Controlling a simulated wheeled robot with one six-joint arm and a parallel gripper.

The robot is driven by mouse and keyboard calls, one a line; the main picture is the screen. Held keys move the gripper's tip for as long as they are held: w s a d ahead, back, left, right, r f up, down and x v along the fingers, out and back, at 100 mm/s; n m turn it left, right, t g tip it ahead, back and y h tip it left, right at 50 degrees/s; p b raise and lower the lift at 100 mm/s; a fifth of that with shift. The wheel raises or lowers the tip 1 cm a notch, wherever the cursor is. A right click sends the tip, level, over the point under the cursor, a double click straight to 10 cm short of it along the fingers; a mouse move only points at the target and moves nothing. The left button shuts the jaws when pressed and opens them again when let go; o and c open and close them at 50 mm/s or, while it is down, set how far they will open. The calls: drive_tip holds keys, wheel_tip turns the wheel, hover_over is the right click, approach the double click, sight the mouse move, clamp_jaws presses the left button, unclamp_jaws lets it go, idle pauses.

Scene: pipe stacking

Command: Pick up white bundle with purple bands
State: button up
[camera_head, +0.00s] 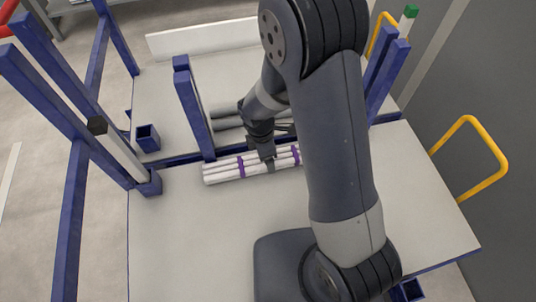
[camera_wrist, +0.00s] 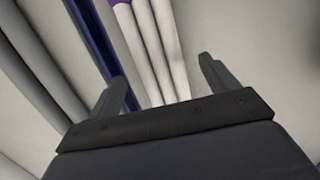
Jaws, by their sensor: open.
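The white bundle with purple bands (camera_head: 224,172) lies flat on the table in the head view, several white pipes side by side with purple bands around them. Its right part is hidden behind my arm. My gripper (camera_head: 268,160) is over the middle of the bundle, fingers pointing down. In the wrist view my gripper (camera_wrist: 160,85) is open, with the white pipes (camera_wrist: 152,50) running between its two fingers. One purple band (camera_wrist: 118,3) shows at the top edge. I cannot tell whether the fingers touch the pipes.
A blue rail with posts (camera_head: 194,110) runs just behind the bundle. Grey pipes (camera_head: 226,123) lie beyond it. An upright post with a dark cap (camera_head: 118,150) stands at the left. The near table surface (camera_head: 190,235) is clear. A yellow handle (camera_head: 490,150) is at the right.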

wheel_tip(320, 180, up, 7)
drive_tip(key=p, duration=0.1)
drive_tip(key=shift+a+p, duration=0.4)
drive_tip(key=shift+a, duration=0.05)
drive_tip(key=shift+s, duration=0.1)
